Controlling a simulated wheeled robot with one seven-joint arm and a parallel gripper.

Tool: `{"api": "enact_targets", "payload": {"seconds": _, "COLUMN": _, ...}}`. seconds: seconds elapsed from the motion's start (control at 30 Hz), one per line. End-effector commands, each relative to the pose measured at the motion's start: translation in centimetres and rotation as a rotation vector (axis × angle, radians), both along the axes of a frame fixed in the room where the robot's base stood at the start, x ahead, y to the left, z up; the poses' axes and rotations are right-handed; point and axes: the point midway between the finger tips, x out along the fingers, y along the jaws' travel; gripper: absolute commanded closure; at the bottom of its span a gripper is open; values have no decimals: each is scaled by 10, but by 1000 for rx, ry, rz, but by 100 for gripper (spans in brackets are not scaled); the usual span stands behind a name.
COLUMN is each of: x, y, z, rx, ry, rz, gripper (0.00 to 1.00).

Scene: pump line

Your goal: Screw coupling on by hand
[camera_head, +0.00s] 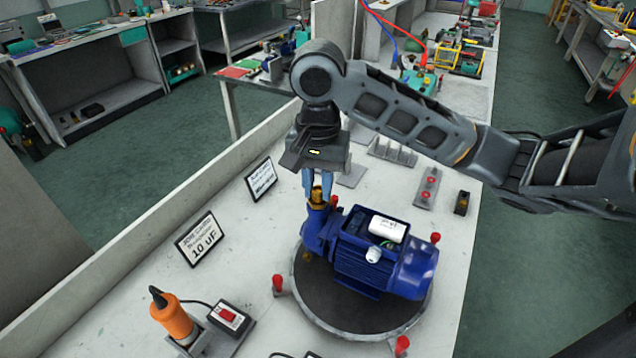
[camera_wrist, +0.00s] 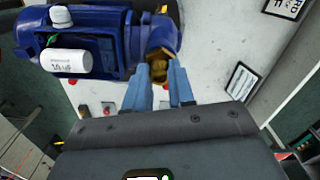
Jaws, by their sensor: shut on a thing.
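The blue pump (camera_head: 372,250) sits on a round dark turntable (camera_head: 345,325) on the white bench. A brass coupling (camera_head: 317,196) stands on the upright port at the pump's left end; it also shows in the wrist view (camera_wrist: 158,66). My gripper (camera_head: 317,182) points down over that port, its blue fingers shut on the coupling. In the wrist view my fingertips (camera_wrist: 160,72) are at the coupling and hide part of it. I cannot tell how far the coupling is seated. A white capacitor (camera_head: 388,228) lies in the pump's open top box.
An orange tool (camera_head: 172,318) stands in a holder beside a switch box (camera_head: 231,317) at the front left. Two signs (camera_head: 198,240) stand along the left ledge. Red-topped posts (camera_head: 278,285) surround the turntable. A grey rack (camera_head: 392,152) stands behind.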

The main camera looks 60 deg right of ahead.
Motion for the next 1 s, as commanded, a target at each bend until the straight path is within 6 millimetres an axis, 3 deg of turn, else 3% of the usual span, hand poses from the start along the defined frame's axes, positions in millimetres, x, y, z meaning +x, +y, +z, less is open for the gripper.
{"api": "enact_targets", "payload": {"seconds": 0.23, "x": 0, "y": 0, "z": 0, "rx": 0, "ry": 1, "rz": -6, "gripper": 100}}
{"api": "enact_targets", "payload": {"seconds": 0.57, "x": 0, "y": 0, "z": 0, "rx": -1, "ry": 2, "rz": -279, "gripper": 100}}
{"api": "enact_targets", "payload": {"seconds": 1.0, "x": -1, "y": 0, "z": -1, "rx": 0, "ry": 2, "rz": -373, "gripper": 100}}
